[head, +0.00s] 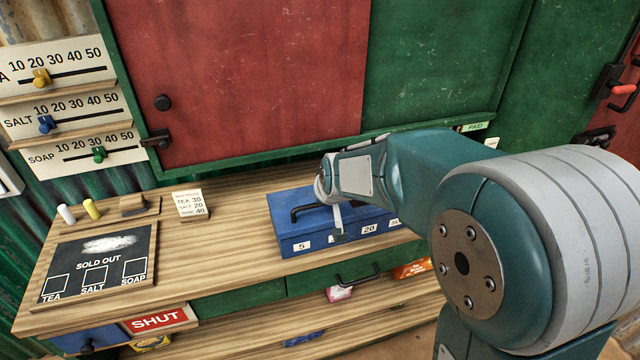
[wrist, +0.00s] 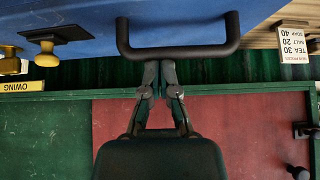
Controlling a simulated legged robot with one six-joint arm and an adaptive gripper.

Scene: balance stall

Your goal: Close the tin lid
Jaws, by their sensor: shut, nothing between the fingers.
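The blue tin (head: 322,225) stands on the wooden counter, with number labels such as 5 and 20 along its front. Its lid looks flat on top in the head view; whether a small gap is left at the rim I cannot tell. A black bar handle (head: 305,212) shows on the blue tin, and the handle also shows large in the wrist view (wrist: 180,52). My gripper (wrist: 164,68) is shut and empty, its fingertips close to the handle bar; whether they touch it I cannot tell. In the head view my arm hides the tin's right part.
A chalkboard (head: 122,245) marked SOLD OUT lies on the counter's left, with a price card (head: 190,204) between it and the tin. Red and green shutter panels (head: 240,80) rise behind. A drawer handle (head: 358,276) sits below the tin.

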